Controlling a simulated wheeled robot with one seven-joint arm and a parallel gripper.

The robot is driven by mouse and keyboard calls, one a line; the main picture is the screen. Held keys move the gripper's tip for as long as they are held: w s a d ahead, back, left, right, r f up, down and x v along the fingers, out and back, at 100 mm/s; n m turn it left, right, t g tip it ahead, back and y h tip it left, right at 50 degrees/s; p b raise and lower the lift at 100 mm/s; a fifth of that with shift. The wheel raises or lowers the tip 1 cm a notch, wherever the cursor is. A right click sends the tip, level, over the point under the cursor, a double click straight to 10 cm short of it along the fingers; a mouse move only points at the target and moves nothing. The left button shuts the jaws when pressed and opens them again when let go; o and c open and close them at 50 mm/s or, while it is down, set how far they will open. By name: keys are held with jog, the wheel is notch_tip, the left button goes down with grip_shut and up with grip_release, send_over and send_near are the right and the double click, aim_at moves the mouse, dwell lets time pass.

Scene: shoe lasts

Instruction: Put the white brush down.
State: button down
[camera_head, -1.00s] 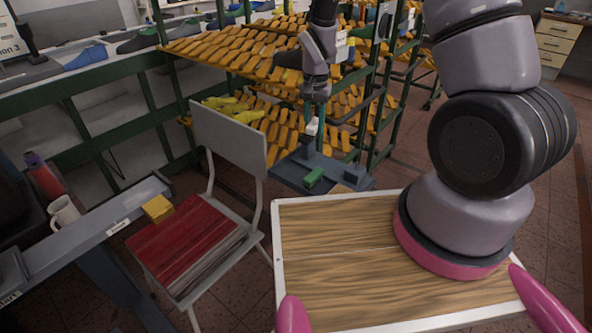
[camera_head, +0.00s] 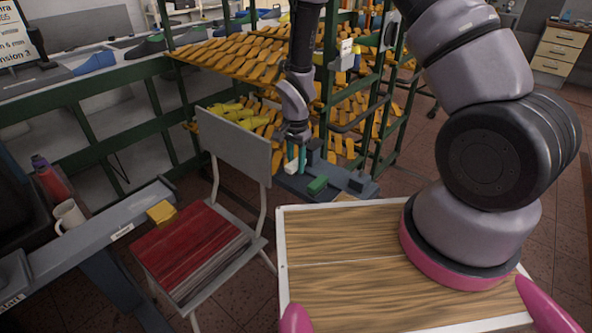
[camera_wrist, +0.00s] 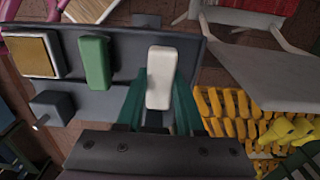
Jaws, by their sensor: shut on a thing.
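The white brush (camera_wrist: 160,76) is a pale block between the teal fingers of my gripper (camera_wrist: 160,92) in the wrist view. In the head view the brush (camera_head: 290,168) shows at the tip of my gripper (camera_head: 296,158), which points down. My gripper is shut on the brush, over the left part of a dark grey tabletop (camera_head: 340,193). I cannot tell whether the brush touches the top. A green block (camera_head: 317,185) lies on the tabletop, to the right of the brush in the head view.
A grey block (camera_wrist: 50,108) and a white-framed tan piece (camera_wrist: 34,55) are also on the tabletop. A grey chair (camera_head: 238,145) stands to the left, close to my gripper. Racks of orange shoe lasts (camera_head: 235,58) stand behind.

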aim_at(296, 162)
jog(key=shift+f, duration=1.35)
jog(key=shift+f, duration=0.1)
jog(key=c, duration=0.5)
grip_release()
jog(key=shift+c, duration=0.2)
notch_tip(296, 162, up, 12)
jog(key=shift+r, duration=0.25)
